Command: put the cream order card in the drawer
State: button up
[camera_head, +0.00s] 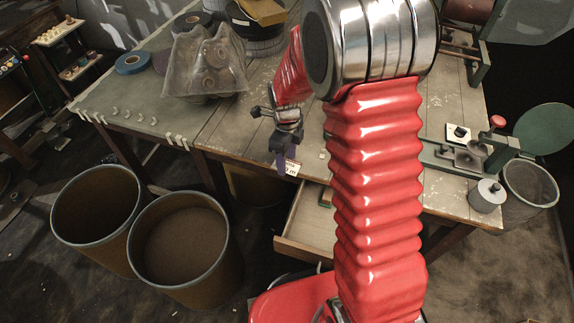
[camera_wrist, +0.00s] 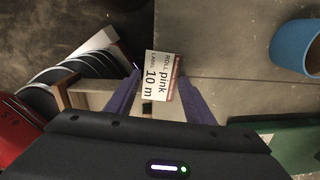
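The cream order card (camera_wrist: 160,75), printed "ROLL pink LABEL 10 m", sits at the table's front edge and seems to stick out past it. It also shows as a small pale patch in the head view (camera_head: 292,168). My gripper (camera_head: 286,158) is at the card, pointing down. In the wrist view its purple fingers (camera_wrist: 158,78) are spread, with the card between and just beyond the tips. I cannot tell whether they touch it. The wooden drawer (camera_head: 290,246) is pulled out below the table; my red arm hides its right part. It also shows left of the fingers in the wrist view (camera_wrist: 64,98).
The worktable (camera_head: 232,128) holds a clear moulded tray (camera_head: 205,68) and a blue tape roll (camera_head: 133,64). A metal fixture (camera_head: 462,155) stands at right. Two brown bins (camera_head: 182,245) stand on the floor left of the drawer. A blue cup-like object (camera_wrist: 297,47) lies right of the card.

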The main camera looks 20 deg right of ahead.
aim_at(287, 165)
jog(key=c, duration=0.7)
jog(key=shift+r, duration=0.15)
jog(key=shift+c, duration=0.3)
notch_tip(287, 165, up, 10)
dwell(0.4)
